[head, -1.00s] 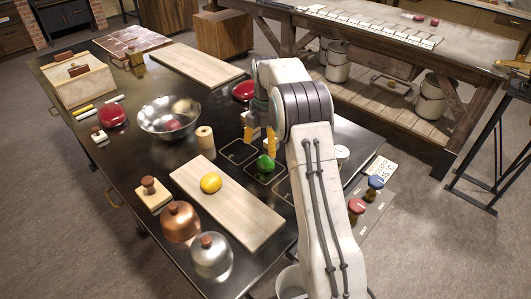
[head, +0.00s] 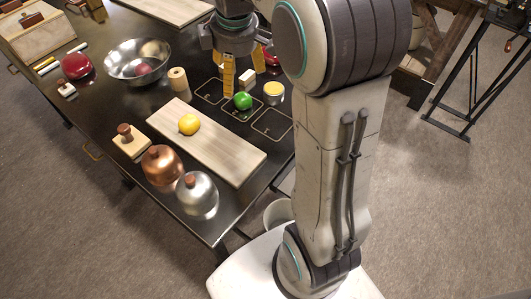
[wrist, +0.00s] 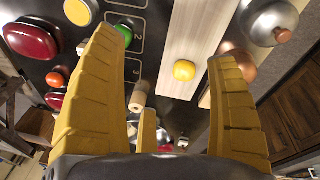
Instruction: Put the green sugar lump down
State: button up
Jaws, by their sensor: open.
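The green sugar lump (head: 243,100) is a rounded green piece resting on the dark tabletop, in the middle of a row of outlined squares. It also shows in the wrist view (wrist: 124,35), partly hidden by the left finger, in the square marked 2. My gripper (head: 244,80) has yellow fingers spread apart and empty, above and behind the lump in the head view. In the wrist view my gripper (wrist: 165,50) has nothing between its fingers near the tips; the lump lies beside the left fingertip.
A yellow-topped tin (head: 273,92) and a pale block (head: 247,79) stand close by the lump. A yellow lump (head: 189,124) sits on a pale board (head: 215,145). A wooden spool (head: 178,79), steel bowl (head: 137,62) and metal domes (head: 197,195) are left. The front outlined square (head: 272,123) is empty.

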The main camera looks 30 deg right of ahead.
jog(key=s+a+f+m+t, duration=0.1)
jog(key=s+m, duration=0.3)
jog(key=s, duration=0.6)
jog(key=s+a+f+m+t, duration=0.1)
jog(key=s+a+m, duration=0.2)
jog(key=s, duration=0.8)
jog(key=m, duration=0.2)
jog(key=shift+a+f+m, duration=0.3)
jog(key=shift+a+f, duration=0.1)
